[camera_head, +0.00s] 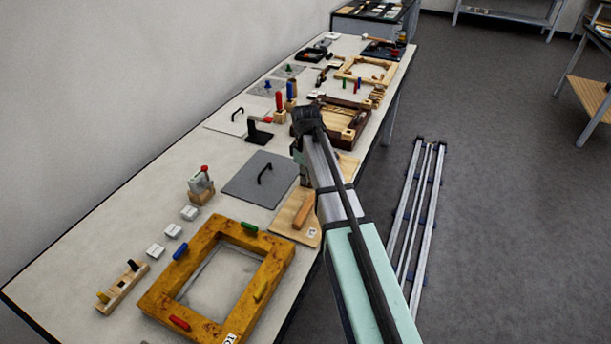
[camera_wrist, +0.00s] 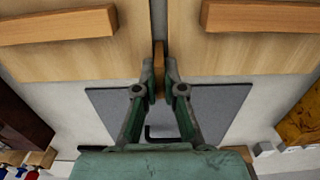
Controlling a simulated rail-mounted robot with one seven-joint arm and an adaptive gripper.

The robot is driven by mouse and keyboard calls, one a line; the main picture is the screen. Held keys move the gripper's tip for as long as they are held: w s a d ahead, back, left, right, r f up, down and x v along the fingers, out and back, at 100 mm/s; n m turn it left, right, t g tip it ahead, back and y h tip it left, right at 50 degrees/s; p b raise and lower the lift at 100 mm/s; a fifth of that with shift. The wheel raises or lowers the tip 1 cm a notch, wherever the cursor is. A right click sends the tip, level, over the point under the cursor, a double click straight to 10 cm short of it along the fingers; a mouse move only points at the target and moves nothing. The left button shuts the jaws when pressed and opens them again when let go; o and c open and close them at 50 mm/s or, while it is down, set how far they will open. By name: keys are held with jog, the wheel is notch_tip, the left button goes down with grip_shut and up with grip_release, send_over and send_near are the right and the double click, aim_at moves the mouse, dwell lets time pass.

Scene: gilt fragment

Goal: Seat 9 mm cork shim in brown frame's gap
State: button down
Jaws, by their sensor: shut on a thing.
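My gripper (camera_wrist: 160,76) is shut on a thin brown strip, the cork shim (camera_wrist: 159,58), which stands on edge between the fingers in the wrist view. Its thickness cannot be read. The brown frame (camera_head: 360,131) lies mid-table in the head view, a pale wooden panel inside it, partly behind my arm. Its dark edge shows at the left of the wrist view (camera_wrist: 22,118). My gripper is apart from the frame, on the near side of it. The frame's gap cannot be made out. My arm hides the shim in the head view.
Two pale boards with wooden bars (camera_wrist: 60,25) (camera_wrist: 262,17) flank the shim. A grey mat (camera_head: 258,181) with a black handle lies beside them. A burl frame (camera_head: 160,290) with coloured clamps is nearer. Several small blocks and tools crowd the far table.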

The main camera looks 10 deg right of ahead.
jog(key=shift+f, duration=0.15)
jog(key=c, duration=1.3)
grip_release()
notch_tip(320, 180, up, 12)
jog(key=shift+f+b, duration=0.2)
jog(key=shift+b, duration=0.75)
jog(key=shift+o, duration=0.6)
jog(key=shift+r, duration=0.4)
